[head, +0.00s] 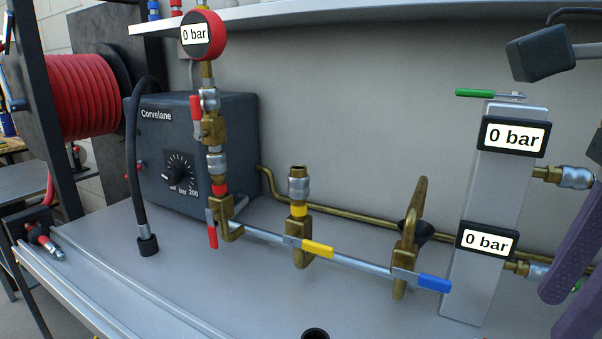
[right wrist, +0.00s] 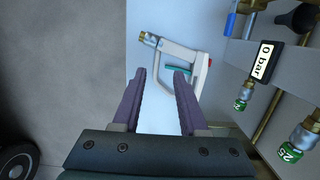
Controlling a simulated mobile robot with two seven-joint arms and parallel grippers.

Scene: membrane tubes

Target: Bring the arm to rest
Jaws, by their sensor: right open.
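My right gripper (right wrist: 158,74) shows in the right wrist view with its two purple fingers wide apart and nothing held between them. A pale looped tool (right wrist: 198,65) with a green inner bar and a brass end lies beyond the fingertips. The same gripper (head: 562,308) is at the lower right edge of the head view, just right of the grey column (head: 465,285) with two 0 bar displays. Whether it touches anything there cannot be told. My left gripper is not in view.
A Corvelane pump box (head: 225,120), a red-rimmed gauge (head: 204,36) and brass pipework with a yellow-handled valve (head: 316,248) and a blue-handled valve (head: 433,284) stand on the bench. A hose reel (head: 85,92) is at left. The bench front (head: 215,300) is mostly clear.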

